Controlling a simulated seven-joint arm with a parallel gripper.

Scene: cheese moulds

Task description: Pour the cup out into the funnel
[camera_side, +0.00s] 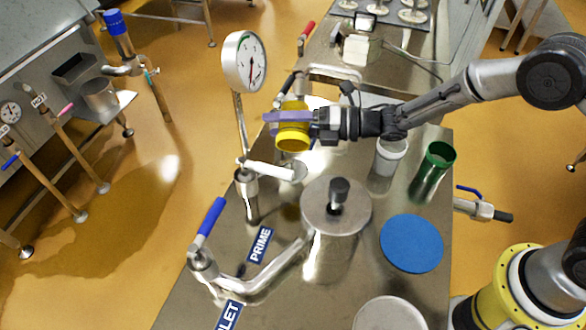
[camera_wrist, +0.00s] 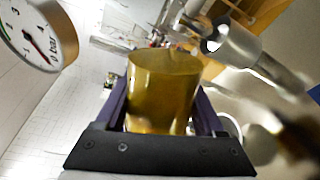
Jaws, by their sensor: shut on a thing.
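My gripper (camera_side: 285,117) has purple fingers and is shut on a yellow cup (camera_side: 292,132). It holds the cup above the steel table, below and right of the round gauge. In the wrist view the cup (camera_wrist: 162,92) sits between the two fingers (camera_wrist: 160,110). The cup looks tilted in the side view, but I cannot tell how far. Its contents are not visible. I cannot clearly make out a funnel in either view; the area behind and under the cup is partly hidden.
A pressure gauge (camera_side: 244,62) stands close left of the cup. A lidded steel pot (camera_side: 336,212), white cup (camera_side: 390,158), green cup (camera_side: 432,172) and blue disc (camera_side: 411,243) stand on the table (camera_side: 270,292).

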